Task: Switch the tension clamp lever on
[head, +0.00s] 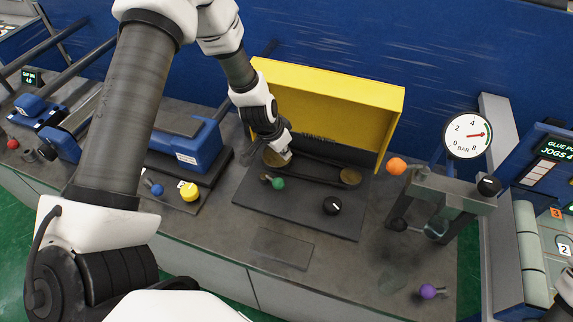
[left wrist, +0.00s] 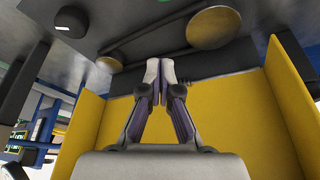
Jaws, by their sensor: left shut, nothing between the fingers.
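A short lever with a green knob (head: 278,183) stands on the dark plate in front of a belt with two brass pulleys; no label shows whether it is the tension clamp lever. My left gripper (head: 285,158) reaches down over the left pulley (head: 272,157), just behind the green knob. In the left wrist view my left gripper (left wrist: 160,66) is shut and empty, its tips beside the belt, with a brass pulley (left wrist: 213,28) close by. My right gripper is not in view.
A raised yellow cover (head: 330,100) stands behind the belt. A black dial (head: 332,205) is on the plate's front part. An orange knob (head: 396,166) and a clamp frame with a pressure gauge (head: 468,135) stand to the right. Yellow (head: 189,191) and purple (head: 428,291) knobs are farther off.

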